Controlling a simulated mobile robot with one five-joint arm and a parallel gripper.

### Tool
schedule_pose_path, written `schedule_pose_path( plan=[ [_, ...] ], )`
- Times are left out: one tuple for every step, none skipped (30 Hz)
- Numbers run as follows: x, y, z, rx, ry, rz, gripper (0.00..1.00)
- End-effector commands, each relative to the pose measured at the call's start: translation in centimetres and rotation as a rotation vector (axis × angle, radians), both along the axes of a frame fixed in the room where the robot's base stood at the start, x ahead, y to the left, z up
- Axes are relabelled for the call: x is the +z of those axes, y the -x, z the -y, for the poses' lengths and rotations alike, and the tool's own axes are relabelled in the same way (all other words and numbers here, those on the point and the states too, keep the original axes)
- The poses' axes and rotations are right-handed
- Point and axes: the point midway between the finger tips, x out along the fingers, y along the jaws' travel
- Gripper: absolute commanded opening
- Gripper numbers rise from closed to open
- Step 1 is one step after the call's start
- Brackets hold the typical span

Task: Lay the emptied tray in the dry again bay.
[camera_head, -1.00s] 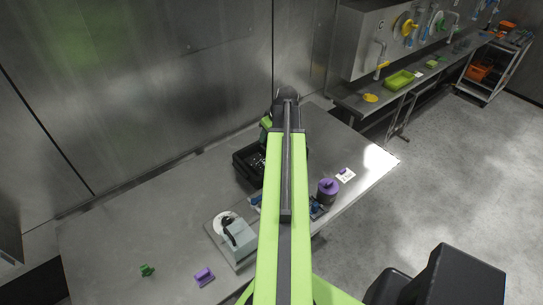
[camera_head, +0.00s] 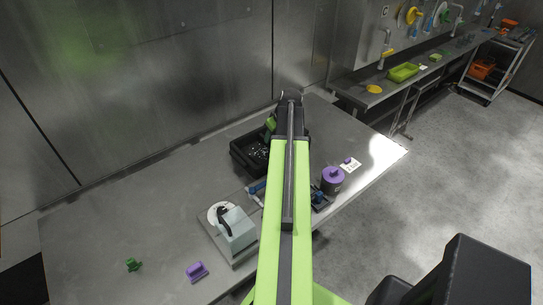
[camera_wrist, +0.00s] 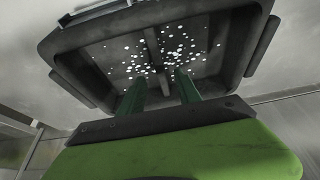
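A black tray (camera_head: 248,152) with raised walls sits on the steel table, partly hidden by my arm. The wrist view shows a dark tray (camera_wrist: 62,48) close up, with many small white specks across its floor and a central rib. My gripper (camera_wrist: 160,82) has two dark green fingers standing apart in front of that floor, with the rib showing between them. Whether the fingertips touch it I cannot tell. In the head view my gripper (camera_head: 271,124) is at the tray's far right side, mostly hidden by my arm. I cannot make out a marked dry again bay.
A grey scale-like device (camera_head: 234,236) stands in front of the tray. A purple jar (camera_head: 332,180) and a white card (camera_head: 350,165) are to the right. Small green (camera_head: 133,265) and purple (camera_head: 197,271) pieces lie front left. The table's left part is mostly clear; a steel wall runs behind.

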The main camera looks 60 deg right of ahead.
Motion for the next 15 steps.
schedule_pose_path(
  plan=[
    [-0.3, -0.1, 0.0, 0.000, 0.000, 0.000, 0.40],
    [-0.2, -0.1, 0.0, 0.000, 0.000, 0.000, 0.40],
    [-0.1, -0.1, 0.0, 0.000, 0.000, 0.000, 0.40],
    [-0.2, -0.1, 0.0, 0.000, 0.000, 0.000, 0.40],
    [-0.4, -0.1, 0.0, 0.000, 0.000, 0.000, 0.40],
    [-0.8, -0.2, 0.0, 0.001, 0.000, 0.000, 0.40],
    [-1.3, -0.3, 0.1, 0.001, 0.000, 0.000, 0.40],
    [-1.7, -0.3, 0.1, 0.001, 0.000, 0.000, 0.40],
    [-2.4, -0.5, 0.1, 0.001, 0.000, 0.000, 0.40],
    [-3.0, -0.6, 0.2, 0.001, 0.000, 0.000, 0.40],
    [-3.6, -0.7, 0.2, 0.001, 0.000, 0.000, 0.40],
    [-4.3, -0.9, 0.3, 0.002, 0.001, 0.000, 0.40],
    [-4.8, -1.1, 0.4, 0.002, 0.001, 0.000, 0.40],
    [-5.1, -1.3, 0.4, 0.002, 0.001, 0.000, 0.40],
    [-5.3, -1.5, 0.4, 0.002, 0.001, 0.000, 0.40]
  ],
)
